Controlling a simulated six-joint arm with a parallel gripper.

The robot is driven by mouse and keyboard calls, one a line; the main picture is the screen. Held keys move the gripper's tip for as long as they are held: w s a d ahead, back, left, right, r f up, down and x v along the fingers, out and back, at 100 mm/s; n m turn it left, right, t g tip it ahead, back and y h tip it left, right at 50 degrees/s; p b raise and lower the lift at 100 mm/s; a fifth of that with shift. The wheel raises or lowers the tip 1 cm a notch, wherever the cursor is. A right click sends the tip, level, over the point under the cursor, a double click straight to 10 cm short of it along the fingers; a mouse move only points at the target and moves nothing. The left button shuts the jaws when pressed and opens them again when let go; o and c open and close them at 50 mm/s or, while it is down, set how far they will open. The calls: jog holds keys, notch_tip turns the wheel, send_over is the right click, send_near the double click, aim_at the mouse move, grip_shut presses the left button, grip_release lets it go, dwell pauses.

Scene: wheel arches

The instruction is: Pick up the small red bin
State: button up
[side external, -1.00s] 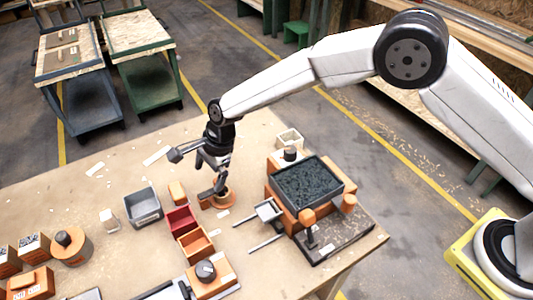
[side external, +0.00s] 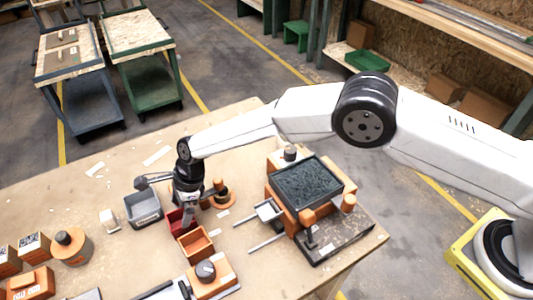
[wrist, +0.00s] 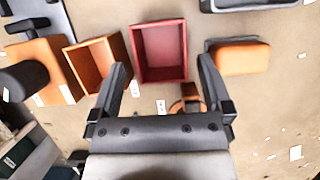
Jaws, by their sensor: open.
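The small red bin (side external: 175,217) sits on the wooden table, partly hidden by my gripper (side external: 188,222) in the side view. In the wrist view the red bin (wrist: 159,72) is open-topped and empty. My gripper (wrist: 163,66) is open there, with one finger on each side of the bin's near part in the picture. Nothing is held. I cannot tell whether the fingers touch the bin or how high they are above it.
An orange bin (side external: 196,244) stands close beside the red bin, and a grey bin (side external: 143,208) lies to its left. An orange block (wrist: 240,57) and a round orange part (side external: 222,198) are near. A dark tray (side external: 308,182) on an orange stand is at the right.

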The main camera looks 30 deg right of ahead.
aim_at(179, 222)
jog(key=shift+a+f, duration=0.1)
jog(key=shift+f, duration=0.2)
jog(key=shift+x, duration=2.5)
jog(key=shift+f, duration=0.1)
jog(key=c, duration=1)
